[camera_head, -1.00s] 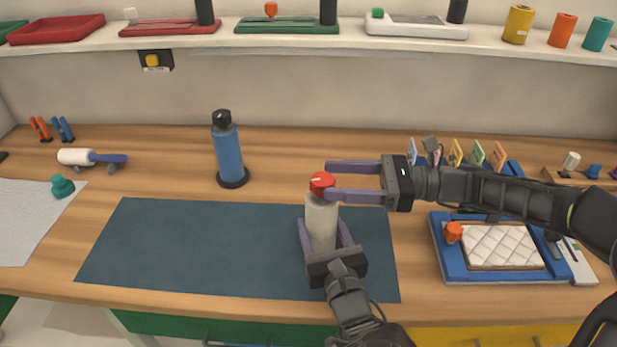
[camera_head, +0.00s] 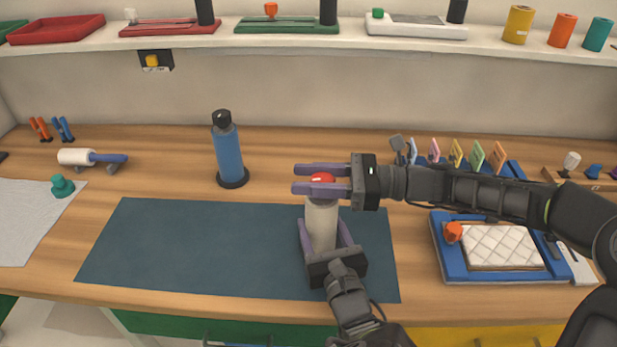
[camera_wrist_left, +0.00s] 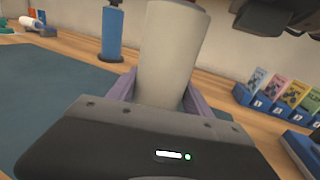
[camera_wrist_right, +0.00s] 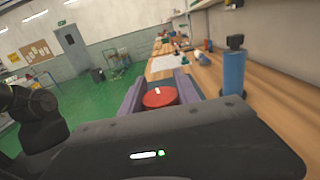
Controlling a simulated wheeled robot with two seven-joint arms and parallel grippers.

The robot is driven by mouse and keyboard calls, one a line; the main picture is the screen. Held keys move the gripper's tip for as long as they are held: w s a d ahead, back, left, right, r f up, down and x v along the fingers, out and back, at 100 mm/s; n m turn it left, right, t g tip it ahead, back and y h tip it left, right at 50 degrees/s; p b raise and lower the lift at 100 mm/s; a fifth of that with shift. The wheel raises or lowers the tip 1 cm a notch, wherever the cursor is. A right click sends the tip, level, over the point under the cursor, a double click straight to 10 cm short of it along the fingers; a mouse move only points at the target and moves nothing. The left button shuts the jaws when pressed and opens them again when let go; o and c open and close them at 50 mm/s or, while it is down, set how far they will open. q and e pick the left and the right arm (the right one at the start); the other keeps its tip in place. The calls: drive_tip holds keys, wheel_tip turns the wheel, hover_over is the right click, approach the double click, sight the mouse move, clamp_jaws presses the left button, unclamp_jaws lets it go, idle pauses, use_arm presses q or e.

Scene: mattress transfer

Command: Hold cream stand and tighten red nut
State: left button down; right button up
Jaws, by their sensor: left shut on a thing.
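The cream stand (camera_head: 321,225) is an upright cylinder on the dark mat. It also shows in the left wrist view (camera_wrist_left: 170,60). My left gripper (camera_head: 323,240) comes from the front and is shut on the stand, one purple finger on each side. The red nut (camera_head: 322,178) sits on top of the stand, with a pale mark on its top in the right wrist view (camera_wrist_right: 159,97). My right gripper (camera_head: 318,179) reaches in level from the right. Its two purple fingers lie along opposite sides of the nut, closed on it, and partly cover it in the head view.
A dark mat (camera_head: 180,250) lies under the stand, mostly bare. A blue bottle (camera_head: 229,155) stands behind it. A blue tray (camera_head: 452,266) with a white quilted pad (camera_head: 503,246) and an orange knob (camera_head: 453,232) is at right, below my right arm.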

use_arm(q)
drive_tip(key=shift+r, duration=0.1)
use_arm(e)
clamp_jaws()
